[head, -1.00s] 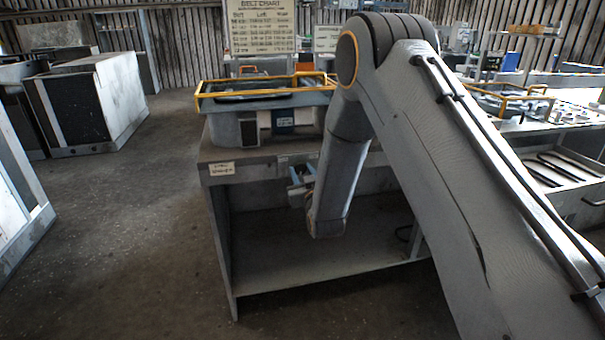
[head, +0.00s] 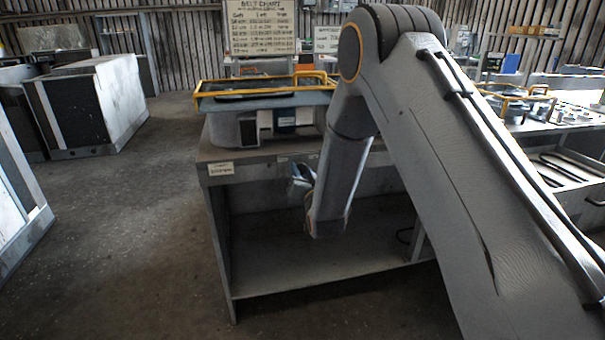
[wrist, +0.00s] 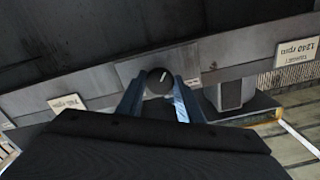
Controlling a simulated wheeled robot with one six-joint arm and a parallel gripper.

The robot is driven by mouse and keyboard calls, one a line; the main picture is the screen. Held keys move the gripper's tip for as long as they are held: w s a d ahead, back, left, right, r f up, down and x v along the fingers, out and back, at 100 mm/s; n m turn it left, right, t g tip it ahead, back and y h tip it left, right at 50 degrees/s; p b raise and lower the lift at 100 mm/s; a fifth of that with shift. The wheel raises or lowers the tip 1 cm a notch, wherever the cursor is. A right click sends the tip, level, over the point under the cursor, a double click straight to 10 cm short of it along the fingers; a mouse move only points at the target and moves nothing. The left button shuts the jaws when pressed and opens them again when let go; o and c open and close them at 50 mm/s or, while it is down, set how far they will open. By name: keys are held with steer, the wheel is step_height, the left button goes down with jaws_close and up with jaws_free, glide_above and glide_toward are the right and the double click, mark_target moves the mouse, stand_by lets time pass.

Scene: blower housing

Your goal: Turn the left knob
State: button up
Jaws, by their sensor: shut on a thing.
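A dark round knob (wrist: 159,79) with a pale pointer line sits on a grey plate on the bench front in the wrist view. The pointer line is tilted in this view. My gripper (wrist: 160,88) has one blue-grey finger on each side of the knob and is shut on it. In the head view my gripper (head: 300,188) is at the bench's front edge, left of my forearm. The knob cannot be made out there. No second knob can be made out.
A label reading 1240 rpm (wrist: 297,50) is upside down at right in the wrist view; another label (wrist: 68,103) is at left. The blower housing (head: 235,127) with a yellow rail stands on the bench (head: 205,155). The bench's lower shelf (head: 290,258) looks mostly clear.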

stand_by(0.3)
steer(key=o, duration=1.1)
steer(key=shift+c, duration=0.2)
steer(key=shift+s, duration=0.1)
steer(key=v, duration=0.7)
steer(key=shift+s+b, duration=0.3)
steer(key=shift+d+r, duration=0.1)
steer(key=shift+d, duration=0.15)
